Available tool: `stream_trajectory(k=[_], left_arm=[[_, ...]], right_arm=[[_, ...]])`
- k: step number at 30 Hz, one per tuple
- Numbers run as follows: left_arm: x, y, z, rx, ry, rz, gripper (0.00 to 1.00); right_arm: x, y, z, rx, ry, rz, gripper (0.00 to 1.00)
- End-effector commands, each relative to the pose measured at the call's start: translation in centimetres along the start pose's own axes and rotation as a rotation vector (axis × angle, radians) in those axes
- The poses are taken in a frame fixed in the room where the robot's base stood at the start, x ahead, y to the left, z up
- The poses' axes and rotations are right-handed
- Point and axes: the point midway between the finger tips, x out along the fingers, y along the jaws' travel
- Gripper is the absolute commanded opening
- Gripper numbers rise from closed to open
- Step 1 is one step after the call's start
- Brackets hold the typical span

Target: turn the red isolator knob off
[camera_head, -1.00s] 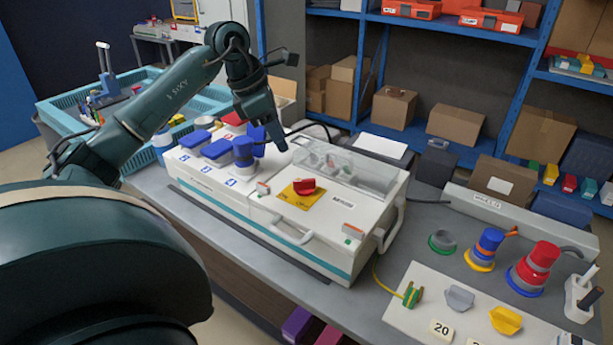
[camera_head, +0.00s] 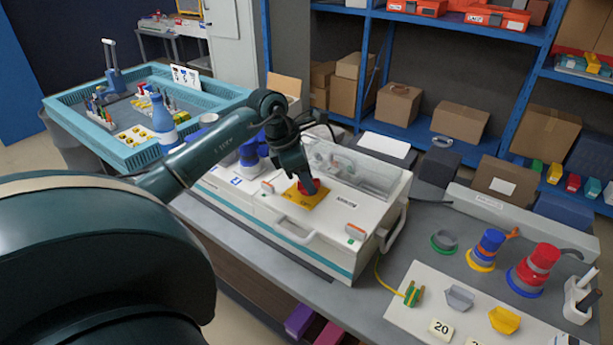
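The red isolator knob (camera_head: 314,186) sits on a yellow plate (camera_head: 303,199) on top of the white socket box (camera_head: 275,222). My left gripper (camera_head: 308,188) points down at the knob, with its fingers at the knob's left side and hiding part of it. I cannot tell whether the fingers touch the knob or how far apart they are. The knob's exact angle is partly hidden. My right gripper is not in view.
A clear cover (camera_head: 345,167) stands on the box behind the knob. A blue plug (camera_head: 250,152) is left of it, partly behind my arm. Coloured plugs (camera_head: 533,265) and a white board (camera_head: 465,318) lie at the right.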

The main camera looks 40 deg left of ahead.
Motion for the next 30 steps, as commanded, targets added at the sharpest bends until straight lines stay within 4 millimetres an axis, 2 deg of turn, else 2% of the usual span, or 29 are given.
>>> stream_trajectory(k=[2, 14, 23, 30], left_arm=[[0.00, -0.01, -0.01, 0.000, 0.000, 0.000, 0.32], [-0.04, -0.01, 0.00, 0.000, 0.000, 0.000, 0.00], [-0.03, -0.02, 0.00, -0.007, 0.000, 0.003, 0.00], [0.02, -0.03, -0.08, -0.080, 0.001, 0.035, 0.00]], right_arm=[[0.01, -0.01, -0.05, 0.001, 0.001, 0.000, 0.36], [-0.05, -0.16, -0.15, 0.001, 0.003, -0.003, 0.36], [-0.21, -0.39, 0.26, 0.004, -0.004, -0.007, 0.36], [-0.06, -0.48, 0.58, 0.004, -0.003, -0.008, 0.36]])
